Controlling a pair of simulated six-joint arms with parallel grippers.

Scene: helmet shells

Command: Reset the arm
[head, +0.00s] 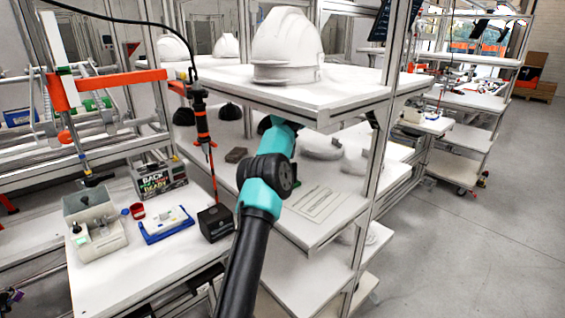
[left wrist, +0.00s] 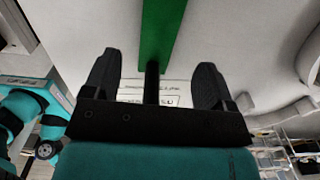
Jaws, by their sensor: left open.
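My left gripper (left wrist: 157,62) shows in the left wrist view with its two black fingers wide apart. A thin dark rod and a green bar (left wrist: 163,35) show in the gap between them; I cannot tell whether anything touches the fingers. In the head view one of my teal and black arms reaches up from the bottom middle to the shelving, and its end is hidden under the upper shelf. A white helmet shell (head: 287,48) sits on that upper shelf (head: 300,97). My right gripper is not seen.
Pale shells (head: 322,147) lie on the lower shelf beside a paper sheet (head: 318,203). The left bench holds a blue-edged tray (head: 166,225), a black box (head: 215,222) and a grey fixture (head: 95,224). Shelf posts stand close to the arm. The floor (head: 470,250) at right is clear.

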